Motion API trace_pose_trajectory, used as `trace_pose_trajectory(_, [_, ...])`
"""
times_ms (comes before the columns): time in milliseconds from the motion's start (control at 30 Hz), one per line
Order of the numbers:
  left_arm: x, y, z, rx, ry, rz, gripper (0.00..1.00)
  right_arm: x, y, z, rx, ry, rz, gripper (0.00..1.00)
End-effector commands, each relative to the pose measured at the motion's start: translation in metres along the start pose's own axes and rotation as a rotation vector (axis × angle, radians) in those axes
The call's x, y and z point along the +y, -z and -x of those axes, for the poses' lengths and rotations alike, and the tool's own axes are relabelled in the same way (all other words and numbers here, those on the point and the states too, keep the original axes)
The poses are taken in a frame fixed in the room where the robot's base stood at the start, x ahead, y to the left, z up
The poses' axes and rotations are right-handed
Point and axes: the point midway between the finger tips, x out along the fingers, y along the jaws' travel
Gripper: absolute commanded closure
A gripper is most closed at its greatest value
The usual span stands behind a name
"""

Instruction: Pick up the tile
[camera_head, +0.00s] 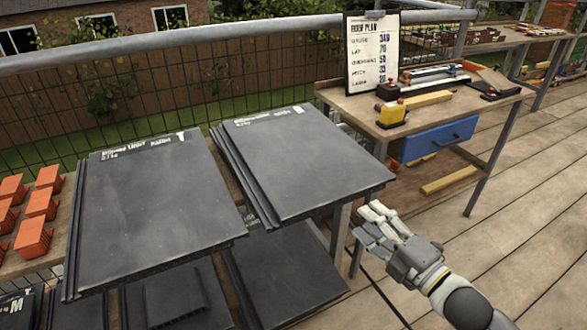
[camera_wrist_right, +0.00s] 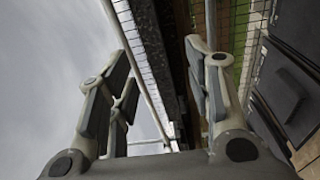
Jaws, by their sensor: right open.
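Two dark grey flat tiles lie side by side on a rack in the head view, a left tile (camera_head: 150,205) and a right tile (camera_head: 300,160). Each has pale lettering along its far edge. Below them, more dark tiles (camera_head: 280,262) show on a lower level. My right gripper (camera_head: 375,228) is just off the near right corner of the right tile, apart from it. In the right wrist view the right gripper (camera_wrist_right: 160,95) has its fingers spread, with nothing between them. My left gripper is not in view.
Orange blocks (camera_head: 38,205) sit at the left. A metal railing (camera_head: 200,42) runs behind. Plank floor (camera_head: 500,240) is clear at the right.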

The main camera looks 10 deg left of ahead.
Motion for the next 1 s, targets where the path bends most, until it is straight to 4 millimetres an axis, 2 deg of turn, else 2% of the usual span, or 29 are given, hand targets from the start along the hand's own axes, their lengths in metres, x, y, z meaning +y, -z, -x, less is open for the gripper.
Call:
trace_pose_trajectory(167, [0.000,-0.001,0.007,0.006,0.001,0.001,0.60,0.007,0.011,-0.008,0.030,-0.022,0.038,0.54])
trace_pose_trajectory(400, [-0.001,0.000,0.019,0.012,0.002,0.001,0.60,0.008,0.012,-0.043,0.029,-0.021,0.036,0.54])
trace_pose_trajectory(667, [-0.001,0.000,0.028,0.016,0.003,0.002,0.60,0.007,0.014,-0.064,0.029,-0.020,0.035,0.54])
trace_pose_trajectory(800, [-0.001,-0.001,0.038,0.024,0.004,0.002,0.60,0.006,0.018,-0.085,0.030,-0.021,0.034,0.54])
trace_pose_trajectory(1000, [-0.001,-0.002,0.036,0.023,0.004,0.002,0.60,0.007,0.018,-0.105,0.028,-0.019,0.036,0.54])
